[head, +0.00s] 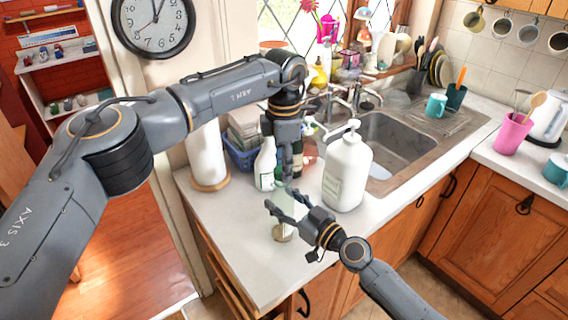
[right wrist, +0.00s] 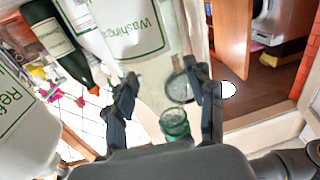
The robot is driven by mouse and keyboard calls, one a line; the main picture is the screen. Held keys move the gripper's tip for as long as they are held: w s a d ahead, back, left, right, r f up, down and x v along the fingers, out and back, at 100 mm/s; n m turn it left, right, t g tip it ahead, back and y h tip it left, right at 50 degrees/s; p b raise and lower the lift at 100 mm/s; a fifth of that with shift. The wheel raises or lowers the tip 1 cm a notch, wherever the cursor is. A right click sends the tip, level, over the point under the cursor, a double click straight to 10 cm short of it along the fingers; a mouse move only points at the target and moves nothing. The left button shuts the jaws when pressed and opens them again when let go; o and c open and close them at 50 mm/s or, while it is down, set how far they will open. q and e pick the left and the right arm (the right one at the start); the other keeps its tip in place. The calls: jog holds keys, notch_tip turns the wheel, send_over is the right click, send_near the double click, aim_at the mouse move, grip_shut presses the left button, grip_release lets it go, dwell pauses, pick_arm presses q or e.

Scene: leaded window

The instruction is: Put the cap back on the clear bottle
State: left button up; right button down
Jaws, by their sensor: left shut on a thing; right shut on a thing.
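The clear bottle (head: 290,232) stands upright near the front left of the counter, its see-through body hard to make out. My right gripper (head: 282,208) is shut on it from the side. In the right wrist view the bottle's green-tinted neck (right wrist: 175,123) shows between my right gripper's fingers (right wrist: 160,92). My left gripper (head: 286,178) points down right above the bottle and is shut on the cap, which its fingers mostly hide. I cannot tell whether the cap touches the bottle's mouth.
A large white pump bottle (head: 346,175) stands close on the right. A smaller white bottle (head: 265,165) is just behind, beside a paper roll (head: 206,155). The sink (head: 400,140) lies beyond. The counter's front left (head: 235,225) is clear up to its edge.

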pick_arm(q)
jog(key=shift+f, duration=0.45)
jog(key=m, duration=0.5)
jog(key=shift+s+m, duration=0.15)
jog(key=shift+m, duration=0.25)
jog(key=m, duration=0.6)
jog(key=shift+a, duration=0.15)
jog(key=m, duration=0.7)
jog(key=shift+s+a, duration=0.1)
jog(key=m, duration=0.7)
jog(key=shift+a, duration=0.15)
jog(key=o, duration=0.7)
jog(key=shift+c, duration=0.2)
